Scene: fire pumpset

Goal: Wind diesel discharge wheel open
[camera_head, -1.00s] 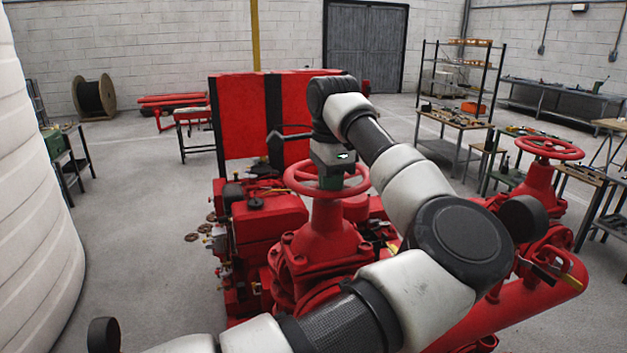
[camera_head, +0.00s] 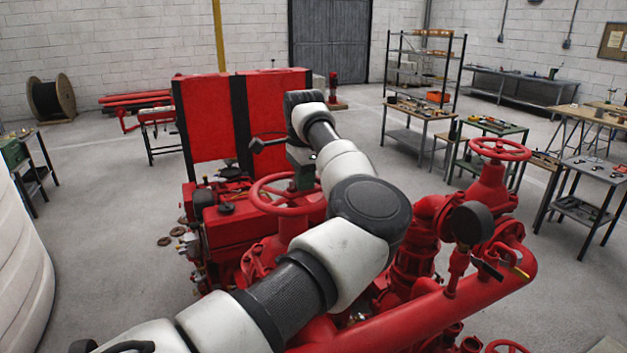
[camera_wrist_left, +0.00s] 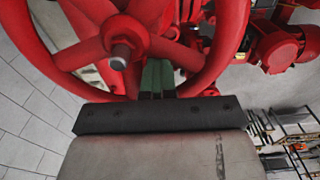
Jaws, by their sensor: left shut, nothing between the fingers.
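A red handwheel (camera_head: 272,207) sits on top of a red valve in the middle of the pump set. My left gripper (camera_head: 303,181) is at the far right part of this wheel, partly hidden by my own arm. In the left wrist view the wheel (camera_wrist_left: 213,72) fills the top, with its hub nut (camera_wrist_left: 121,52) and spokes showing. The green fingers of my left gripper (camera_wrist_left: 157,78) are together and empty. They reach in among the spokes, inside the rim; I cannot tell whether they touch a spoke. My right gripper is not in view.
A second red handwheel (camera_head: 500,149) stands on a valve to the right, above a thick red pipe (camera_head: 400,320). A black gauge (camera_head: 473,222) sits beside it. A red two-panel cabinet (camera_head: 205,125) stands behind. A white ribbed tank (camera_head: 22,260) is at left.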

